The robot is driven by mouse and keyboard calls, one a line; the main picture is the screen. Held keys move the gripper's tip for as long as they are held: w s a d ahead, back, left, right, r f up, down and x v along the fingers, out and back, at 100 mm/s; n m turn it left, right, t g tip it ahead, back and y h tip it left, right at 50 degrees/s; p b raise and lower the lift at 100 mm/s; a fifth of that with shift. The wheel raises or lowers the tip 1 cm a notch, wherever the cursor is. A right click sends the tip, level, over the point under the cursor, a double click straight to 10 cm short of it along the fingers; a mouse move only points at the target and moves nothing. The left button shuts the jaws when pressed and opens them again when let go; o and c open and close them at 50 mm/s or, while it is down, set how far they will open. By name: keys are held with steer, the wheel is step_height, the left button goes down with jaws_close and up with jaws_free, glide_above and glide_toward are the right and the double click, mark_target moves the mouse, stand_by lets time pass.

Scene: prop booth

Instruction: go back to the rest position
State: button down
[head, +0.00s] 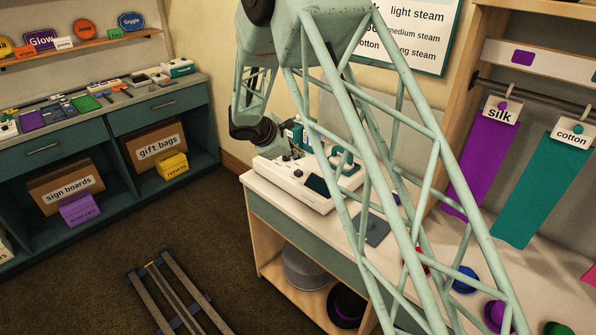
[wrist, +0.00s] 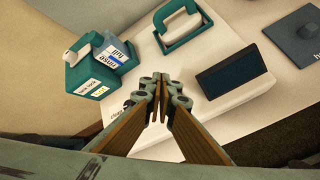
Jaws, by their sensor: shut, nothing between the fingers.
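My gripper (wrist: 158,100) shows in the wrist view with its two brown-padded fingers brought together and nothing between them. It is above the white machine (wrist: 195,110) with a dark screen (wrist: 232,72). In the head view my lattice arm reaches across the middle and bends down over the same white machine (head: 290,187) on the counter. The gripper itself is hard to make out there.
A teal holder (wrist: 88,78) with a labelled bottle (wrist: 118,55) stands beside the machine, and a teal handle (wrist: 180,42) is on its far side. A dark pad (head: 372,230) lies on the counter (head: 262,192). Purple (head: 475,165) and teal (head: 540,190) cloths hang at right. Floor (head: 120,270) at left is mostly open.

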stand_by(0.3)
steer(key=s+d+r+m+g, duration=0.1)
steer(key=s+d+r+m, duration=0.2)
steer(key=s+d+r, duration=0.35)
steer(key=s+d+r+m+g, duration=0.1)
steer(key=s+d+r+m, duration=0.25)
steer(key=d+r, duration=0.55)
steer(key=s+d+r+m+g, duration=0.1)
steer(key=s+d+r+m, duration=0.1)
steer(key=s+d+r, duration=0.45)
steer(key=s+d+r+m, duration=0.2)
steer(key=s+d+r, duration=0.15)
steer(key=s, duration=0.65)
steer(key=s+d+r+m+g+y, duration=0.1)
steer(key=s+d+r+m, duration=0.15)
steer(key=s, duration=0.75)
steer(key=s+d+r+m+y, duration=0.15)
steer(key=s+r, duration=0.25)
steer(key=s, duration=0.7)
steer(key=s+a+m+y, duration=0.1)
steer(key=s+m, duration=0.1)
steer(key=s, duration=0.7)
steer(key=s+a+f+m+y, duration=0.1)
steer(key=s+m, duration=0.2)
steer(key=s, duration=0.7)
steer(key=shift+s+a+f+m+y, duration=0.15)
steer(key=shift+s+f+m+y, duration=0.15)
steer(key=shift+m+y, duration=0.05)
